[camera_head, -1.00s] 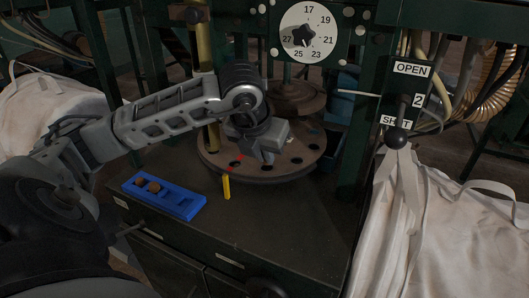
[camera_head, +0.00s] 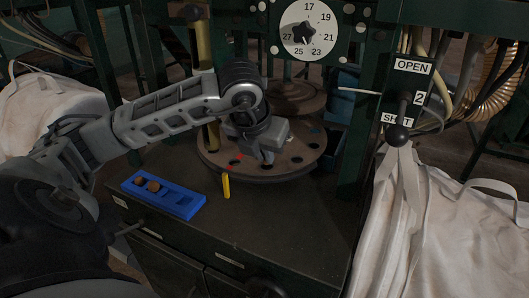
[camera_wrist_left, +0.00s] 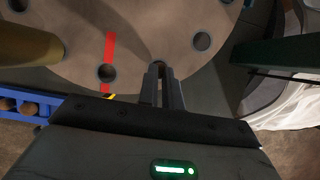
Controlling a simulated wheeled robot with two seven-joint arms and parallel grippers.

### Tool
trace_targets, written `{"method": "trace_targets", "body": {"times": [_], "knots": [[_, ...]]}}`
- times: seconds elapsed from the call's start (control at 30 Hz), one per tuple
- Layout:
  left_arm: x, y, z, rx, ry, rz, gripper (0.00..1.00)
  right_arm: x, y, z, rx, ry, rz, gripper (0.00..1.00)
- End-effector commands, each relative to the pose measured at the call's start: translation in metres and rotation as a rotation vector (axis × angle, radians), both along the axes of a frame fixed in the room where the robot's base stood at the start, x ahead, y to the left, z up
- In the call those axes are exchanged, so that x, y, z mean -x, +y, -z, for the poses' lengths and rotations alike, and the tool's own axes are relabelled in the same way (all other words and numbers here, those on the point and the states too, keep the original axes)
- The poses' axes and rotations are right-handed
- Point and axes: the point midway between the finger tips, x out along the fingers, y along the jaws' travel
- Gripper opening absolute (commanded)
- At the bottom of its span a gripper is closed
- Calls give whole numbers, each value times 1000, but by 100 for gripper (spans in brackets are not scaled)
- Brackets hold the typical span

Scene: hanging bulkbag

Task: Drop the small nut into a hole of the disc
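The round brown disc (camera_head: 222,158) with holes near its rim lies on the dark cabinet; it fills the top of the left wrist view (camera_wrist_left: 75,55). My left gripper (camera_head: 267,159) points down over the disc's front part. In the left wrist view its two fingers (camera_wrist_left: 160,72) are close together with a narrow gap, their tips at one of the holes. I cannot make out a nut between them. The blue tray (camera_head: 190,210) holds two brown nuts (camera_head: 146,184) in its left compartments; its right compartments look empty. My right gripper is not in view.
A yellow pointer (camera_head: 226,186) stands at the disc's front edge, by a red mark (camera_head: 239,157). A yellow post (camera_head: 204,50) rises behind left. A numbered dial (camera_head: 309,30), a lever (camera_head: 397,134) and white bags (camera_head: 440,230) are around.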

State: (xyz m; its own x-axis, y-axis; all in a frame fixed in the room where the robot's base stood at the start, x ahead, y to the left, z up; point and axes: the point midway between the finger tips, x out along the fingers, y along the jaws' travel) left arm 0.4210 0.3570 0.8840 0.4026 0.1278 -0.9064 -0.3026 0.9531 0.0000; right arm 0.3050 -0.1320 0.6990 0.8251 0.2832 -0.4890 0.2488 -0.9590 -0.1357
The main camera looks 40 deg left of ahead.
Motion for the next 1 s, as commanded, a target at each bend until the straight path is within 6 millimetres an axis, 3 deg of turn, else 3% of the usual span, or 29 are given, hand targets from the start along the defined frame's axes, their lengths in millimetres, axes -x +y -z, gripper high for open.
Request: {"method": "trace_targets", "body": {"times": [0.03, 0.1, 0.43, 0.57, 1.0], "knots": [[0, 0, 0, 0, 0, 0, 18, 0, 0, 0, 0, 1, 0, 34], [0, 0, 0, 0, 0, 0, 32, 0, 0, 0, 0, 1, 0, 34], [0, 0, 0, 0, 0, 0, 32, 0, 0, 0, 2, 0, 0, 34], [6, -2, -17, -1, -5, 1, 32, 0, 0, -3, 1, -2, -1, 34], [41, -13, -97, -2, -5, 1, 32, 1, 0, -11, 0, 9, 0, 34]]}}
